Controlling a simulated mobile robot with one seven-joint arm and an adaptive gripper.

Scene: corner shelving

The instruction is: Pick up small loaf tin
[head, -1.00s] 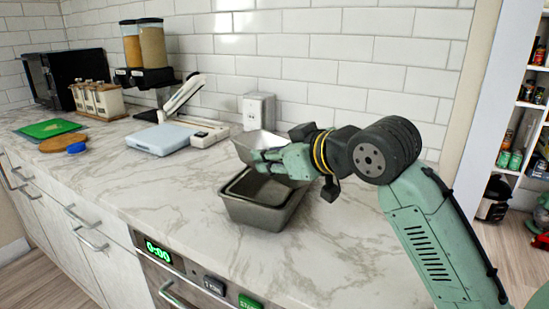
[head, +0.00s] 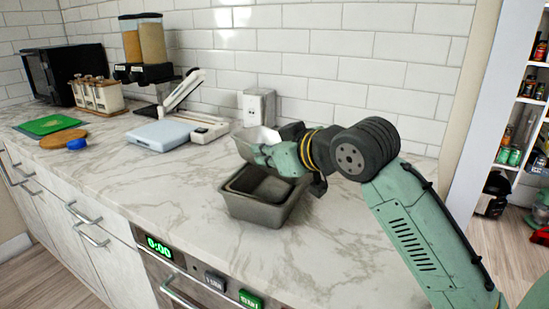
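A pale metal loaf tin (head: 243,144) shows behind my gripper's fingers in the head view, looking smaller than the dark tins in front. Two darker grey loaf tins, one nested in the other, stand on the counter; the outer tin (head: 255,211) is the larger and the inner tin (head: 262,184) sits inside it. My gripper (head: 270,155) is just above and behind the nested tins, its green fingers overlapping the pale tin. The fingers hide part of the pale tin, and I cannot tell whether they grip it or whether it rests on the counter.
A blue-and-white scale (head: 163,135), dispensers (head: 142,45), a green board (head: 50,125) and a round wooden board (head: 63,139) lie to the left. The marble counter (head: 150,185) is clear at front left.

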